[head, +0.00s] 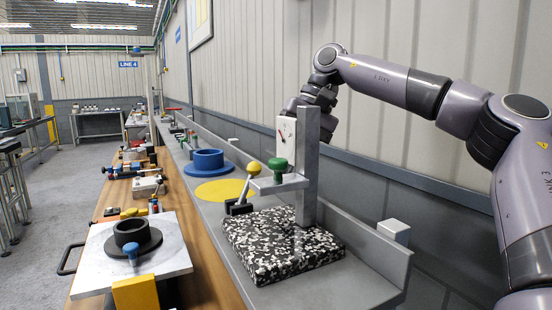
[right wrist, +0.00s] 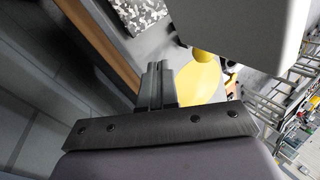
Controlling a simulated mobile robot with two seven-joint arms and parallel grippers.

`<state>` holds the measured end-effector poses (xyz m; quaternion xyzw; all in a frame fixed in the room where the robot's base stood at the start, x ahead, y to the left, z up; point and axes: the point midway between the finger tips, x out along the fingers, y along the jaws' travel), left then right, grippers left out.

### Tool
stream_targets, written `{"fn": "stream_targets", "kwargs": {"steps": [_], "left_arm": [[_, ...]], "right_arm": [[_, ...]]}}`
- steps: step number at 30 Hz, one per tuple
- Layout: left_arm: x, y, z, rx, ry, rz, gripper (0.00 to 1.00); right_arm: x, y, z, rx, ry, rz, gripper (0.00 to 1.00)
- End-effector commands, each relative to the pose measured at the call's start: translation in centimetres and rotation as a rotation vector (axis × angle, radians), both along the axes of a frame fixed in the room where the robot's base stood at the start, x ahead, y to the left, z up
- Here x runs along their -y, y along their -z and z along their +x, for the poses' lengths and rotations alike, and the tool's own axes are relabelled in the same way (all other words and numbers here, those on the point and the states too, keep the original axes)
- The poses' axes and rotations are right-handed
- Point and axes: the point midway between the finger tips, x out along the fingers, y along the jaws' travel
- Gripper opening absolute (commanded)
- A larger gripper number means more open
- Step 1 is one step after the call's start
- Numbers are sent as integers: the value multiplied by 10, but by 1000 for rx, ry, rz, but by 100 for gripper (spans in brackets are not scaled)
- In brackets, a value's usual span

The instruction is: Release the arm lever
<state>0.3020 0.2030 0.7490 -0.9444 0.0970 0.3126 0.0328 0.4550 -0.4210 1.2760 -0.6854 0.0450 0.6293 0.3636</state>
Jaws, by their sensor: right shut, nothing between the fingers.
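A lever with a yellow ball knob (head: 250,166) stands tilted on a dark base beside the speckled black-and-white block (head: 283,246). My left gripper is not in view.
A yellow disc (head: 220,190) and a blue ring fixture (head: 207,163) lie farther along the grey bench. At left, a wooden bench bears a metal plate (head: 135,255) with a dark ring. The wall runs close along the right side.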

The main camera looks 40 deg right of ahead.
Motion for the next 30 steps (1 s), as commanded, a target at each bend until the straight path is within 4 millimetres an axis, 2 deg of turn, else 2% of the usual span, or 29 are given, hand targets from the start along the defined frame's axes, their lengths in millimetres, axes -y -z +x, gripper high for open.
{"fn": "stream_targets", "kwargs": {"steps": [1, 6, 20, 30], "left_arm": [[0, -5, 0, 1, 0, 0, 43], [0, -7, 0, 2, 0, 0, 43], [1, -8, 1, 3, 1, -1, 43], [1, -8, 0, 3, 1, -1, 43]], "right_arm": [[-7, -4, 4, -1, -3, -2, 0], [-19, -6, 11, -1, -1, -2, 0], [-23, -8, 13, 1, -1, -2, 0], [-46, -22, 20, -1, 0, -1, 0]]}}
